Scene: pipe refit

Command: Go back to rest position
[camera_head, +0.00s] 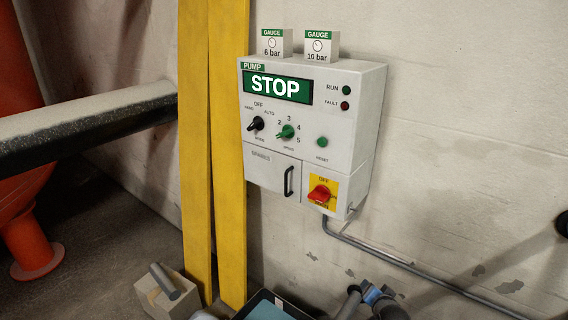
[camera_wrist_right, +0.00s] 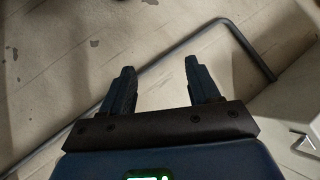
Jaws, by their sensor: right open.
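My right gripper (camera_wrist_right: 157,80) is open in the right wrist view. Its two dark fingers stand apart, with only pale wall and floor-like surface showing between them. A grey pipe (camera_wrist_right: 215,28) runs behind the fingers and bends at the right. In the head view I cannot surely pick out this gripper; a grey and blue part (camera_head: 372,296) at the bottom edge is cut off and unclear. My left gripper is not in view.
A pump control box (camera_head: 312,130) reading STOP hangs on the wall, with two gauge blocks (camera_head: 276,44) on top. A conduit (camera_head: 430,270) runs from below it. Yellow posts (camera_head: 228,150) stand left of it. A block (camera_head: 160,298) and a dark-rimmed tray-like thing (camera_head: 243,306) lie low.

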